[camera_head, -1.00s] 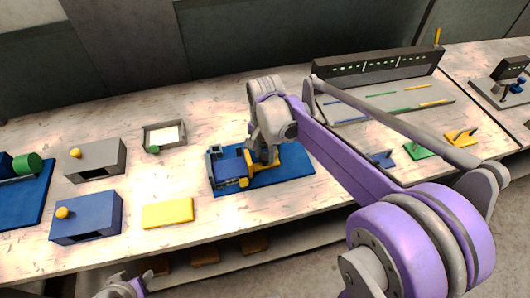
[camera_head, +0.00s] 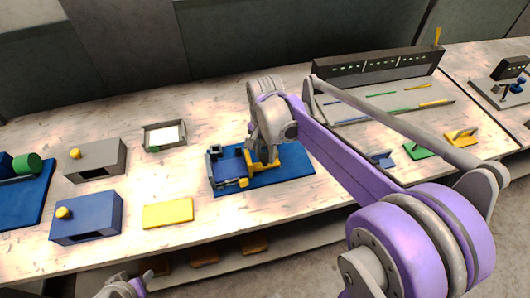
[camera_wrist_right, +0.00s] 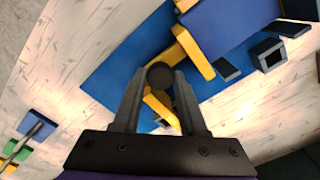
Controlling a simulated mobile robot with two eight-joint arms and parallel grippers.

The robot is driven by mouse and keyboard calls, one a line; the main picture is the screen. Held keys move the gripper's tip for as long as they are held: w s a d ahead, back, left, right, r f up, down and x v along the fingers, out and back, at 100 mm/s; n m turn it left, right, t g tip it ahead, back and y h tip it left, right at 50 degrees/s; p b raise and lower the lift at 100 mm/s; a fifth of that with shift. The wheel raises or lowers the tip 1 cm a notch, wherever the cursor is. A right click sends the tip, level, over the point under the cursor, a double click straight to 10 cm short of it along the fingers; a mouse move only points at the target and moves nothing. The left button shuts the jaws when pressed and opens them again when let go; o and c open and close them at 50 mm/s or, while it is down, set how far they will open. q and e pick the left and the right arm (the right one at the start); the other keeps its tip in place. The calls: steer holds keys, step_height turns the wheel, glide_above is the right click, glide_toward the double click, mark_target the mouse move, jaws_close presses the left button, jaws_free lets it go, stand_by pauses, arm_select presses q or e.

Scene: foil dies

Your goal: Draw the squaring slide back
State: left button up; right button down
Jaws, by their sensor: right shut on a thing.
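The yellow squaring slide (camera_head: 263,164) lies on the blue base plate (camera_head: 297,169), right of a blue block (camera_head: 231,169). My right gripper (camera_head: 265,158) is over the slide from above. In the right wrist view, its two fingers (camera_wrist_right: 160,80) are shut on the slide's round dark knob (camera_wrist_right: 159,75).
A yellow block (camera_head: 168,213), a grey box (camera_head: 95,160) and a blue box (camera_head: 86,217) with yellow knobs, and a grey tray (camera_head: 164,136) stand to the left. A grey rack (camera_head: 380,98) stands at the back right. Bare bench lies in front of the plate.

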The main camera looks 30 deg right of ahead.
steer(key=d, duration=0.2)
steer(key=s+d, duration=0.1)
steer(key=d, duration=0.4)
steer(key=shift+s+d, duration=0.1)
steer(key=shift+s, duration=0.25)
steer(key=shift+c, duration=2.3)
jaws_free()
steer(key=shift+d, duration=0.1)
steer(key=shift+r, duration=0.2)
step_height(320, 180, up, 10)
steer(key=shift+r, duration=0.25)
